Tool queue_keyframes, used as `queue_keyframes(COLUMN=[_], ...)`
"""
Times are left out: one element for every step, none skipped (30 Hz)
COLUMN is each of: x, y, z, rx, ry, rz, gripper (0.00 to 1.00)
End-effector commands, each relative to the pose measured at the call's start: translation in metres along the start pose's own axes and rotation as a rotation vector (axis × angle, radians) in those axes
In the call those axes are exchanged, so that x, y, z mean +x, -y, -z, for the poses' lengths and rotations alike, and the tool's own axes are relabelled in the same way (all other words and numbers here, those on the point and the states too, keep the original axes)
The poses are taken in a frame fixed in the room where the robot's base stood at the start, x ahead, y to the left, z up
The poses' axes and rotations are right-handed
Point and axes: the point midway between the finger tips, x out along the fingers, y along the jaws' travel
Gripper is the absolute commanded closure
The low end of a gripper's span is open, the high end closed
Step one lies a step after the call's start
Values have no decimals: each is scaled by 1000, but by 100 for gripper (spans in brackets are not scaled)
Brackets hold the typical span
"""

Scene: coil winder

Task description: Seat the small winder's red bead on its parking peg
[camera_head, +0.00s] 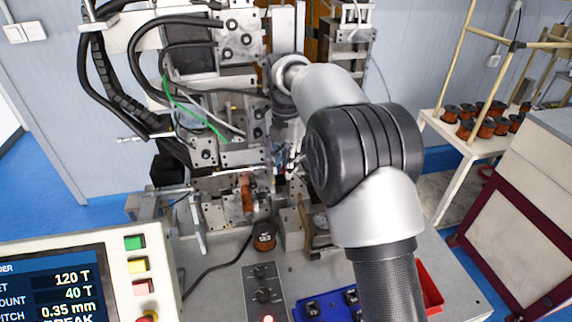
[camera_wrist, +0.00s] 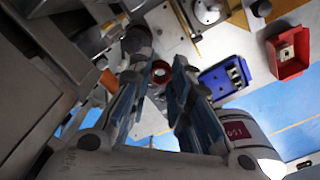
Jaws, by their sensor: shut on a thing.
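The small winder (camera_head: 240,130) stands at the back centre in the head view, a grey machine of plates, screws and cables. My gripper (camera_head: 283,155) is at its front right side, partly hidden behind my arm. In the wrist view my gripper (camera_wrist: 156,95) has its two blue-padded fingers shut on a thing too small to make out. A round red-brown ring (camera_wrist: 161,72) shows in line with the gap between the fingertips; I cannot tell whether it is the bead or a spool beyond. I cannot make out the parking peg in either view.
A copper spool (camera_head: 264,238) stands on the table before the winder. A blue tray (camera_head: 322,308) and a red bin (camera_head: 430,288) lie at the front right. A control panel (camera_head: 85,280) fills the front left. Several spools stand on a white side table (camera_head: 450,133).

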Motion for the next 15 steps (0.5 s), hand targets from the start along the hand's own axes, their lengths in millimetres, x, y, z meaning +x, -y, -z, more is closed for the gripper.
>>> queue_keyframes(x=[1, 2, 5, 8, 12, 20, 27, 35, 47, 58, 68, 82, 93, 104, 117], y=[0, 0, 1, 1, 2, 3, 4, 6, 8, 10, 12, 16, 18, 21, 25], z=[0, 0, 1, 2, 3, 5, 7, 9, 12, 15, 18, 23, 27, 30, 36], rx=[0, 0, 0, 0, 0, 0, 0, 0, 0, -1, -1, -1, -1, -1, 0], ry=[0, 0, 0, 0, -1, -2, -1, -2, -2, -3, -3, -3, -3, -3, -3], rz=[0, 0, 0, 0, 1, 2, 1, 2, 2, 3, 3, 3, 3, 3, 3], gripper=[88, 88, 88, 88, 88, 88, 88, 88, 88, 88, 88, 88, 88, 88, 88])
